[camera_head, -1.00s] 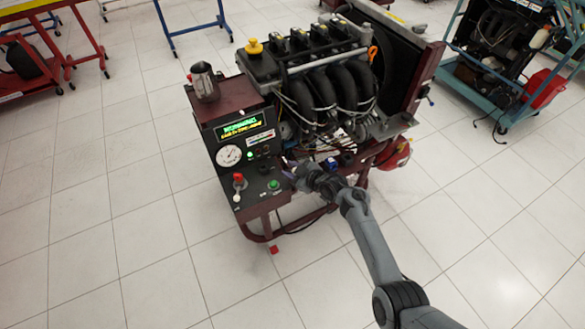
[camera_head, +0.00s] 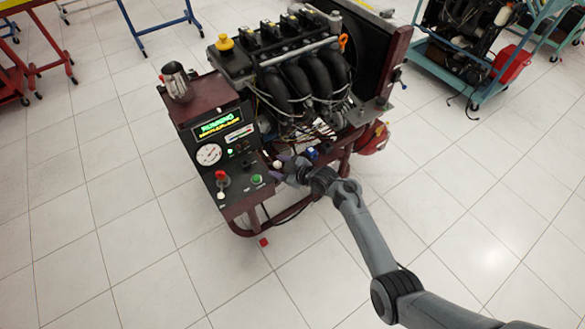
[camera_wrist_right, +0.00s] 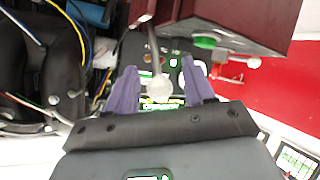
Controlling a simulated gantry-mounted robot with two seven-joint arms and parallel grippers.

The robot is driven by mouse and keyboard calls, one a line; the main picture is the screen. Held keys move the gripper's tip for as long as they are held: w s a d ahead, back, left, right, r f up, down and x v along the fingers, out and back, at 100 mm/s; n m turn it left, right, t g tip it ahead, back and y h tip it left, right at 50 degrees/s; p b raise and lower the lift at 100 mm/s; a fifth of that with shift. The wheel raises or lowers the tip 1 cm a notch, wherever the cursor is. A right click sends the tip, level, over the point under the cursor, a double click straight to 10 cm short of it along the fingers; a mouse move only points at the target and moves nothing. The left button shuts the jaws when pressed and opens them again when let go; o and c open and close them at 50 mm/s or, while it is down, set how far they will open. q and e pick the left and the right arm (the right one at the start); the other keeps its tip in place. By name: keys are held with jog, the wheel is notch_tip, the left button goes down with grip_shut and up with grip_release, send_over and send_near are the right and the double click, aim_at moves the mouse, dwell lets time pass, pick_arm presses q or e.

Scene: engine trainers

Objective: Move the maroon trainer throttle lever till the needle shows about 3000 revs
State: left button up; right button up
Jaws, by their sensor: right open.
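The maroon trainer (camera_head: 196,110) carries an engine and a control panel. Its round white dial (camera_head: 209,154) is too small for me to read the needle. The lit display (camera_head: 215,126) above it reads RUNNING. In the right wrist view, a thin lever with a pale ball knob (camera_wrist_right: 160,88) stands between the purple fingers of my right gripper (camera_wrist_right: 161,72). The fingers are open, with a gap visible on each side of the knob. In the head view my right gripper (camera_head: 281,163) is at the panel's right edge. My left gripper is not in view.
A red knob (camera_head: 221,176), a white knob (camera_head: 220,195) and a green button (camera_head: 257,179) are on the panel. A metal jug (camera_head: 177,82) stands on top. The black engine (camera_head: 300,75) rises behind my gripper. Tiled floor lies open in front.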

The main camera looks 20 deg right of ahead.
jog(key=p+v, duration=0.2)
jog(key=v, duration=0.5)
jog(key=shift+s, duration=0.3)
jog(key=shift+d+r, duration=0.1)
